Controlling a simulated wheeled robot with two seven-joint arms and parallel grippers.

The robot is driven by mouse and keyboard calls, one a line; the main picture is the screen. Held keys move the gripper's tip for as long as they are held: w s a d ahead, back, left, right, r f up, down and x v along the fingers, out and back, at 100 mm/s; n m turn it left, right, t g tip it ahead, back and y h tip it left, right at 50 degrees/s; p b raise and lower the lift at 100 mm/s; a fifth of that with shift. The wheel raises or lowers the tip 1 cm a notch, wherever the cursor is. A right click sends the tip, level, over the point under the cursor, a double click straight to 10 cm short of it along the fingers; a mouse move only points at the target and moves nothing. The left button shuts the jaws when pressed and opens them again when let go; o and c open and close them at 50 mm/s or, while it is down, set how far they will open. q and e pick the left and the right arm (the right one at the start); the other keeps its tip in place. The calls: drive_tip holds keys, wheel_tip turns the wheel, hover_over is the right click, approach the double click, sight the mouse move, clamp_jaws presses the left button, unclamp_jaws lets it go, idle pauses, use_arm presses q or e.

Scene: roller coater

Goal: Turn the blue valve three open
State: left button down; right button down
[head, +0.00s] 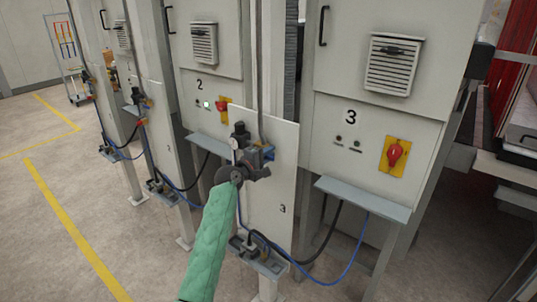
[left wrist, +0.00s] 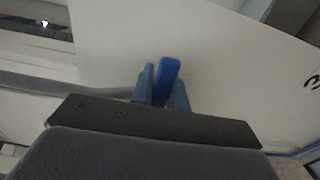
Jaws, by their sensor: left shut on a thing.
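Valve three is on the narrow pale panel marked 3 (head: 284,185), in the middle of the head view. Its blue handle (left wrist: 168,72) shows in the left wrist view, standing up between my two fingers. In the head view some blue of the valve (head: 268,153) shows beside a round gauge (head: 234,143). My left gripper (head: 258,172) is at the valve, at the end of the green-sleeved arm; in the left wrist view the gripper (left wrist: 163,92) is shut on the handle. The gripper hides the handle's lower part. My right gripper is not in view.
A large cabinet marked 3 (head: 333,165) with a red switch (head: 397,152) stands to the right. A grey ledge (head: 362,198) juts out below it. Blue and black hoses hang under the valve. Similar panels line up to the left. The floor (head: 60,220) at left is clear.

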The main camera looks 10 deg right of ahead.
use_arm(q)
drive_tip(key=c, duration=1.4)
unclamp_jaws()
drive_tip(key=shift+w, duration=0.1)
drive_tip(key=shift+a, duration=0.1)
